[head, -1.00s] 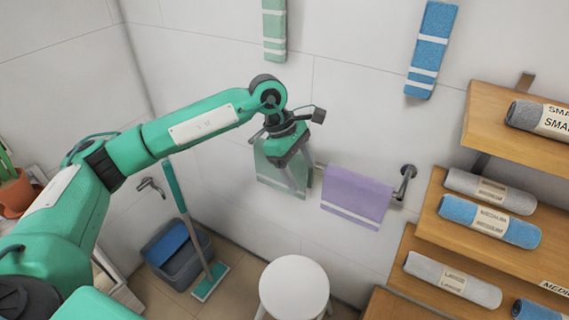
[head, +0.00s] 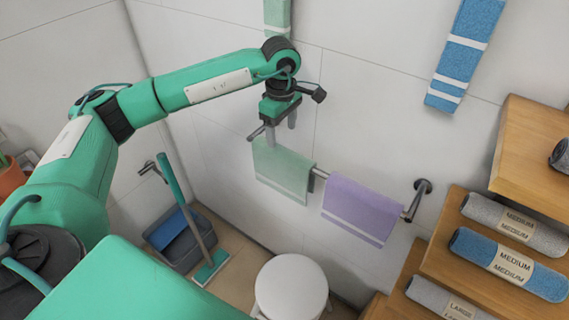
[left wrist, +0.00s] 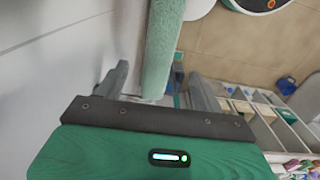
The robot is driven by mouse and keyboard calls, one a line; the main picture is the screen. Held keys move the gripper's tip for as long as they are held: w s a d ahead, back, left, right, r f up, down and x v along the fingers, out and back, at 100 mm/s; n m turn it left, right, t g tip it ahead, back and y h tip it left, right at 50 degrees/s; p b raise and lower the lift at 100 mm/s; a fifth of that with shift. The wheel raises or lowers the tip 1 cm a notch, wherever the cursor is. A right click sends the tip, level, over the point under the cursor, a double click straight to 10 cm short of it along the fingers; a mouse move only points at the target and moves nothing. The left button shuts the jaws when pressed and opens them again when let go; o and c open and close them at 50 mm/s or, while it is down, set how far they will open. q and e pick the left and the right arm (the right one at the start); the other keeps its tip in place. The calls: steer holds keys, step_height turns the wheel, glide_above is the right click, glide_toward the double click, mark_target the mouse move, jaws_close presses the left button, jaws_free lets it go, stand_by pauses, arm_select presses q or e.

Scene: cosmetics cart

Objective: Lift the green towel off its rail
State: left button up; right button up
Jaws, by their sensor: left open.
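The pale green towel (head: 283,172) hangs folded over the left part of a metal wall rail (head: 319,174). My left gripper (head: 281,133) points down just above the towel's top edge, with its fingers apart. In the left wrist view the towel (left wrist: 159,45) appears edge-on, in line with the gap between the two fingers of the left gripper (left wrist: 160,88). I cannot tell whether either finger touches the cloth. My right gripper is in neither view.
A purple towel (head: 360,208) hangs on the same rail, right of the green one. A round white stool (head: 291,285) stands below. Wooden shelves (head: 436,262) with rolled towels are at the right. A mop (head: 190,220) and grey bucket (head: 178,245) stand at lower left.

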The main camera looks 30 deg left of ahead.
mark_target(283, 150)
arm_select(q)
step_height(283, 150, down, 4)
steer(key=shift+r+p, duration=0.1)
steer(key=shift+p, duration=0.3)
steer(key=shift+w+f, duration=0.1)
steer(key=shift+f, duration=0.35)
step_height(283, 150, down, 4)
steer(key=p, duration=0.3)
steer(key=shift+d+f, duration=0.1)
steer(key=shift+f, duration=0.35)
steer(key=c, duration=1.4)
steer(key=shift+c, duration=0.2)
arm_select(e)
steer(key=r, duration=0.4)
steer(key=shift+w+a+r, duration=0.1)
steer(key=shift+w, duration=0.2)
arm_select(q)
steer(key=shift+r, duration=0.1)
